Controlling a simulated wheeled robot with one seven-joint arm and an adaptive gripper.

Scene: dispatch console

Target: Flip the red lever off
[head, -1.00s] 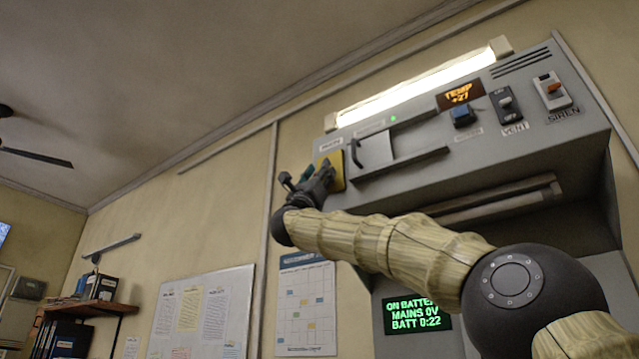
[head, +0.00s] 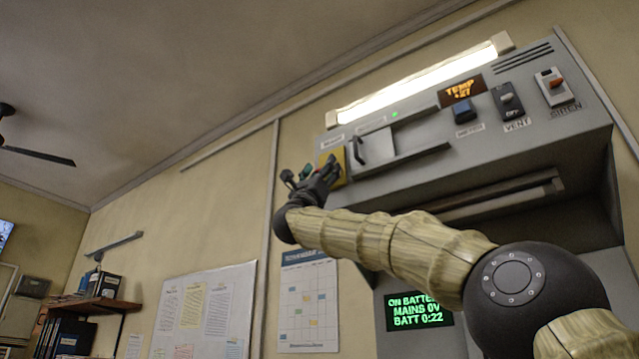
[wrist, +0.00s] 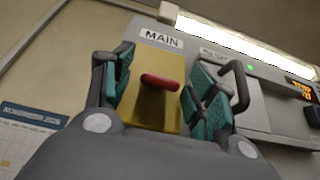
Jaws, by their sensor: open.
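The red lever (wrist: 160,82) is a short red handle on a yellow plate (wrist: 152,112) under a label reading MAIN. In the wrist view it sticks out towards me between the two teal-padded fingers of my gripper (wrist: 160,90). The fingers are open, one on each side of the lever, with visible gaps. In the head view my gripper (head: 319,172) is at the left end of the console, in front of the yellow plate (head: 341,160). My fingers hide most of the lever there.
A black handle (head: 358,151) stands just right of the yellow plate, close to my right finger. Farther right are a blue button (head: 463,111), the VENT switch (head: 508,101) and the SIREN switch (head: 554,88). A green screen (head: 419,310) reads ON BATTERY, MAINS 0V.

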